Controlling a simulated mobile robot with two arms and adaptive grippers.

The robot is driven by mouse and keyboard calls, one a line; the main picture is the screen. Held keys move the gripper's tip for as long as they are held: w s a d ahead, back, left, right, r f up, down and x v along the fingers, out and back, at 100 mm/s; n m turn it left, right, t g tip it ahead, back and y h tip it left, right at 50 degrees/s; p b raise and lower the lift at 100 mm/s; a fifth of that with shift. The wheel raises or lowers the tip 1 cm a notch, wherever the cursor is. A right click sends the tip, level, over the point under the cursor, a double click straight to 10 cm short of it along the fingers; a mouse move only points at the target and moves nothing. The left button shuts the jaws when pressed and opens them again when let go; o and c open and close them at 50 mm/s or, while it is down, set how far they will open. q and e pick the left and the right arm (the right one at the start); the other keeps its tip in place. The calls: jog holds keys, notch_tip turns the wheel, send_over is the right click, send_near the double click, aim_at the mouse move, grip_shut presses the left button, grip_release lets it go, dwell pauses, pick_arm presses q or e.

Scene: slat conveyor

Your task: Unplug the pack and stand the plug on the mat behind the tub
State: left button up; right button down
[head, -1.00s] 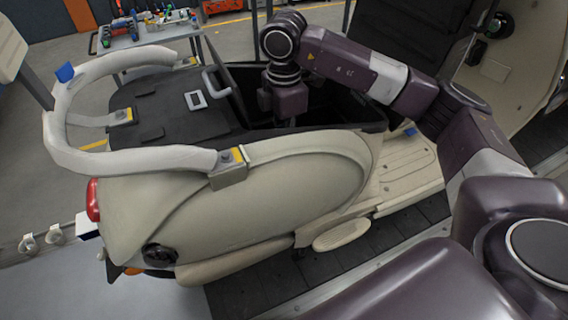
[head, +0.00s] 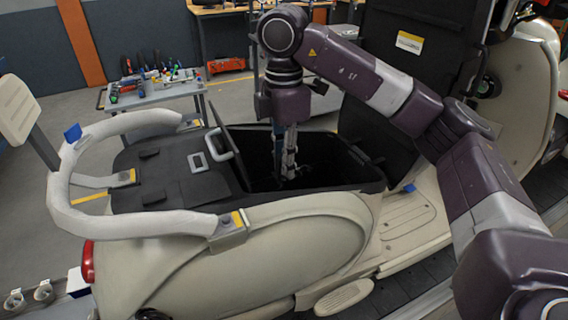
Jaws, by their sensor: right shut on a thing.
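The open black tub (head: 352,184) is set in the cream scooter body. My right gripper (head: 289,176) reaches straight down into it from above, its fingertips low between the walls. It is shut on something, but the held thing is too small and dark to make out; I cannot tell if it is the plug. A flat dark surface (head: 150,190), perhaps the mat, lies left of the tub. A grey handle (head: 221,146) and a pale latch plate (head: 198,162) show at its tub side. I cannot make out the pack for certain. My left gripper is not in view.
A padded pale rail (head: 60,195) curves around the dark surface, with a blue tag (head: 72,133) on it. A raised black panel (head: 415,65) stands behind the tub. A tool cart (head: 155,92) stands farther back. My right arm covers the right side.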

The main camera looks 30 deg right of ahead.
jog(key=shift+r+p, duration=4.95)
jog(key=shift+r, duration=0.5)
notch_tip(320, 180, up, 9)
jog(key=p, duration=0.7)
jog(key=shift+p, duration=0.4)
jog(key=shift+f, duration=0.1)
jog(key=s+a, duration=0.1)
jog(key=a, duration=1.5)
jog(key=shift+s+a, duration=0.4)
